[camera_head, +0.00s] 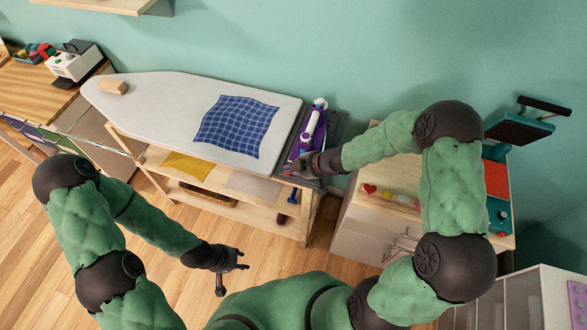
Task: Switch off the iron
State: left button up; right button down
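The iron (312,132), purple and white, rests on a dark metal stand at the right end of the ironing board (160,98). My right gripper (298,168) is at the near, lower end of the iron, very close to it or touching it; its fingers are small and dark here, and I cannot tell whether they are open or shut. The iron's switch is too small to make out. My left gripper (233,277) is open and empty, low in front of the board over the floor, well away from the iron.
A blue checked cloth (237,125) lies flat on the board and a wooden block (113,87) sits at its left end. Folded cloths lie on the shelf below. A cabinet with a heat press (520,128) stands to the right. Wooden floor is clear at the left front.

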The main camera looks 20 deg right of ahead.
pick_arm(q)
jog(key=shift+s+d+r+p, duration=0.1)
jog(key=shift+d+r+p, duration=0.1)
jog(key=shift+r+p, duration=1)
jog(key=shift+s+d+r+p, duration=0.1)
jog(key=shift+d+r+p, duration=0.05)
jog(key=shift+r+p, duration=1)
pick_arm(e)
jog(key=v, duration=1.1)
jog(key=shift+w+a+r, duration=0.2)
jog(key=shift+a+r, duration=0.1)
jog(key=shift+r, duration=0.15)
pick_arm(q)
jog(key=shift+r, duration=0.2)
